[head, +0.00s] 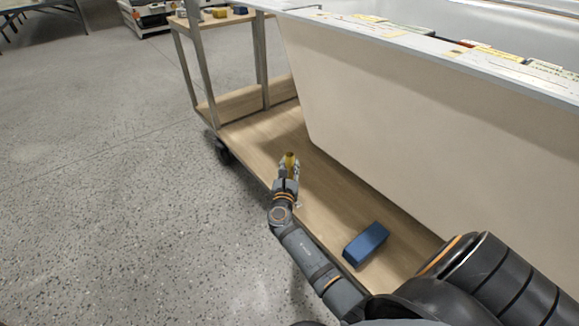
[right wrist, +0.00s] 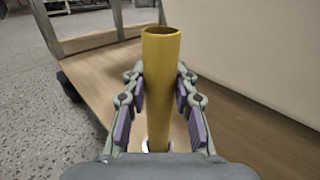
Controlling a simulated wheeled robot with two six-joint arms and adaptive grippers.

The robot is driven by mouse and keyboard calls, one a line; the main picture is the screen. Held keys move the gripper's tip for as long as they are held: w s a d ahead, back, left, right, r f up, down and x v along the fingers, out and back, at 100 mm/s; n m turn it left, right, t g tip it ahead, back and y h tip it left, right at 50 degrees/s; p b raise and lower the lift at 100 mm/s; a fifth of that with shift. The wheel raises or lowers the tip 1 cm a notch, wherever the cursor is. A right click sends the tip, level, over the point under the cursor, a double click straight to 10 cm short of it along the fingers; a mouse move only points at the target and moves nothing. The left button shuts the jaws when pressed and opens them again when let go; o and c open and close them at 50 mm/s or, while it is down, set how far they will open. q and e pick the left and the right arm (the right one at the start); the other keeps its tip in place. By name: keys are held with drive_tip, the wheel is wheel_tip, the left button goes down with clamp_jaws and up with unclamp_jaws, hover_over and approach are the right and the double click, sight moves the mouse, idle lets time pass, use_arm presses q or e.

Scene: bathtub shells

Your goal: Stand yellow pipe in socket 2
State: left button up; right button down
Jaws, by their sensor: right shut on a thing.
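The yellow pipe (right wrist: 160,85) is a hollow tube, standing roughly upright between the fingers of my right gripper (right wrist: 160,100) in the right wrist view. The gripper is shut on it. In the head view the pipe's top (head: 290,157) shows at the tip of my right gripper (head: 288,170), over the cart's wooden lower deck. A small pale rim (right wrist: 146,147) shows at the pipe's lower end; whether it is a socket, and whether the pipe is inside it, I cannot tell. No socket number is readable. My left gripper is not in view.
A blue block (head: 366,243) lies on the wooden deck (head: 330,190), right of my right forearm. The large beige tub (head: 400,130) rises along the deck's right side. Metal cart posts (head: 194,65) stand beyond the gripper. The grey floor (head: 110,170) at left is clear.

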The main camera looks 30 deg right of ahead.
drive_tip(key=shift+f, duration=0.45)
drive_tip(key=c, duration=1)
unclamp_jaws()
drive_tip(key=v, duration=0.7)
drive_tip(key=shift+s+a, duration=0.15)
drive_tip(key=shift+a, duration=0.05)
